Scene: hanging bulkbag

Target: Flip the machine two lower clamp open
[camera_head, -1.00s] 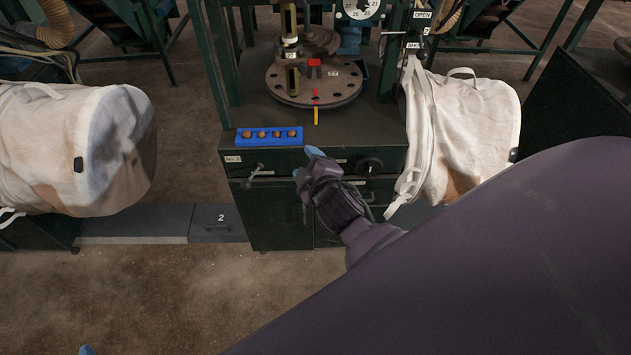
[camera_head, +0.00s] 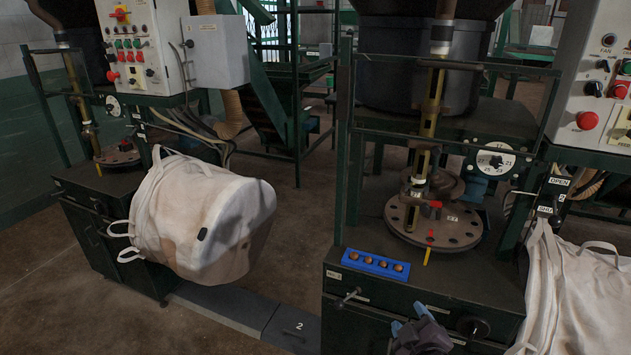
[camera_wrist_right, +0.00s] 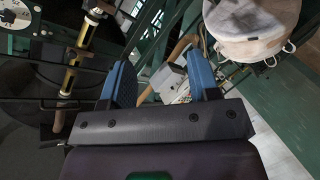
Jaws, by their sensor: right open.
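The dark green machine (camera_head: 345,330) stands right of centre in the head view, with a round drilled plate (camera_head: 455,232) on top. At its right, a small OPEN label (camera_head: 558,182) sits above a second label (camera_head: 545,210) and dark fittings by a hanging white bag (camera_head: 575,300). I cannot single out the lower clamp or its state. My right gripper (camera_head: 408,316) is low in front of the machine's front, between a handle and a black knob. The right wrist view shows its blue fingers apart and empty (camera_wrist_right: 163,82). My left gripper is out of view.
A second white bag (camera_head: 205,215) hangs at the left machine. A floor box marked 2 (camera_head: 292,325) lies between the machines. A front handle (camera_head: 348,297) and black knob (camera_head: 472,326) stick out.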

